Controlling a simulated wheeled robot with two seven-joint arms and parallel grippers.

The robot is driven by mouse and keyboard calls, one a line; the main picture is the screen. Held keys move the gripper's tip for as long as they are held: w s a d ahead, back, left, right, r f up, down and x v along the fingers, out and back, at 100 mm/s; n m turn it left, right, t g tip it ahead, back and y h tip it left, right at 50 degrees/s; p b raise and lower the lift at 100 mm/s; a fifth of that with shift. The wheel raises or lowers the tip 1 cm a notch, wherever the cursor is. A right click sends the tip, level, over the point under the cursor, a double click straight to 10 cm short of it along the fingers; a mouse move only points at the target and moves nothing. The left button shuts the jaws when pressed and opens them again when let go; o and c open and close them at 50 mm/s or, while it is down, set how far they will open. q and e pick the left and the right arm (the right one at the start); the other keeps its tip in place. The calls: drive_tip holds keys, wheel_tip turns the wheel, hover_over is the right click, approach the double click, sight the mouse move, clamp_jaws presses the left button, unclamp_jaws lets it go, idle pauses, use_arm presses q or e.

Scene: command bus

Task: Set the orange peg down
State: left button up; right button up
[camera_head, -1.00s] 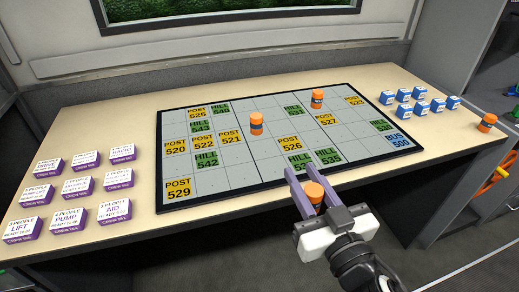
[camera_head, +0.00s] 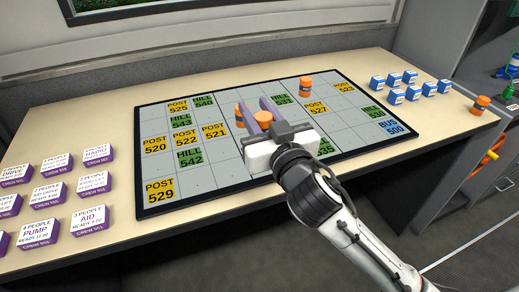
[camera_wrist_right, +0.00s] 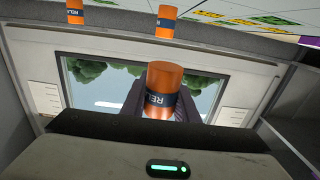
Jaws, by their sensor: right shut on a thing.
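My right gripper (camera_head: 256,106) is over the middle of the gridded board (camera_head: 218,177), shut on an orange peg (camera_head: 263,118) with a dark band. In the right wrist view the held peg (camera_wrist_right: 163,82) stands between the two dark fingers. Another orange peg (camera_head: 240,117) shows just left of the fingers, on the board. A third orange peg (camera_head: 305,87) stands on the board farther right and back. Whether the held peg touches the board is hidden by the gripper. My left gripper is not in view.
Another orange peg (camera_head: 481,104) stands on the table (camera_head: 445,120) at the right. Several blue-and-white blocks (camera_head: 412,93) are beside the board. Several purple-and-white cards (camera_head: 90,217) fill the left side. The board has many bare grey cells around its yellow and green labels.

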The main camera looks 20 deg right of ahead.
wheel_tip(320, 180, down, 2)
drive_tip(key=shift+f, duration=0.1)
drive_tip(key=shift+f+b, duration=0.9)
drive_tip(key=shift+f, duration=1.5)
drive_tip(key=shift+f, duration=0.2)
drive_tip(key=o, duration=1.1)
drive_tip(key=shift+c, duration=0.2)
drive_tip(key=shift+r, duration=0.1)
